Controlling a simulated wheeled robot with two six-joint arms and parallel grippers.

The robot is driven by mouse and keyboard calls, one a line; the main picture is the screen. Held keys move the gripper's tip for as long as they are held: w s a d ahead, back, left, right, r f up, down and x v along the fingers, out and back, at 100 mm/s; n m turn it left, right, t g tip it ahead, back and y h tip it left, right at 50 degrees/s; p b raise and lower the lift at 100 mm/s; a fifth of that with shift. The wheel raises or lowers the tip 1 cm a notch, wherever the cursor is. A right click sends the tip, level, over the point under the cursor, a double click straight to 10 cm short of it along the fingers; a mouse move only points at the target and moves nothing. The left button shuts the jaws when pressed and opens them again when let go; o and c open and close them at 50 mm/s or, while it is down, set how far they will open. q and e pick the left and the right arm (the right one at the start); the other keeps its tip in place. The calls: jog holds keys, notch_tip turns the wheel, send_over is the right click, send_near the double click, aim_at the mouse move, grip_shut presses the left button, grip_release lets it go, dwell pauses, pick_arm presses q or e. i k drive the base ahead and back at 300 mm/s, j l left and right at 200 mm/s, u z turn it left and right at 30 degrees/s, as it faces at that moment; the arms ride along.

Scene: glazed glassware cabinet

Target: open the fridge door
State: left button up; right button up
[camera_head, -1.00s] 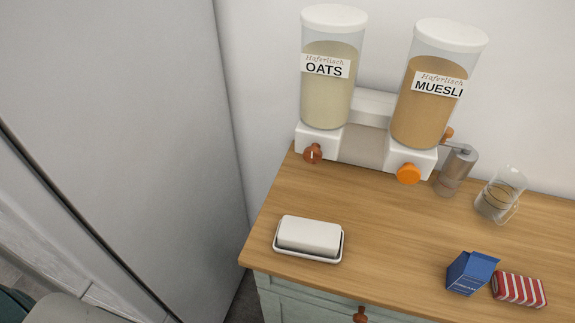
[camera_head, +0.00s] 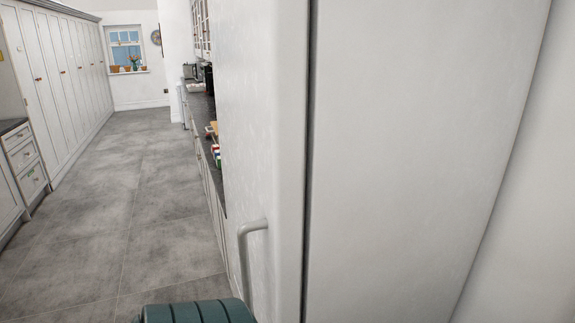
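The fridge (camera_head: 420,110) is a tall, pale grey-white cabinet filling the right half of the view, seen from close up and from its side. Its door (camera_head: 262,110) is the narrow strip left of a dark vertical seam; the door looks shut against the body. A grey bar handle (camera_head: 247,255) sticks out from the door's front low in the view, and its lower end is cut off by the frame. A teal ribbed part of mine shows at the bottom edge, below and left of the handle. Neither gripper's fingers are in view.
The grey tiled floor (camera_head: 120,220) runs clear to the left of the fridge toward a window (camera_head: 126,50). White cupboards (camera_head: 60,70) and drawers (camera_head: 26,165) line the left side. A dark counter (camera_head: 200,110) with small items lies beyond the fridge. A white wall (camera_head: 535,200) stands at the right.

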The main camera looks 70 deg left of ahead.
aim_at(260, 49)
jog(key=u, duration=2.4)
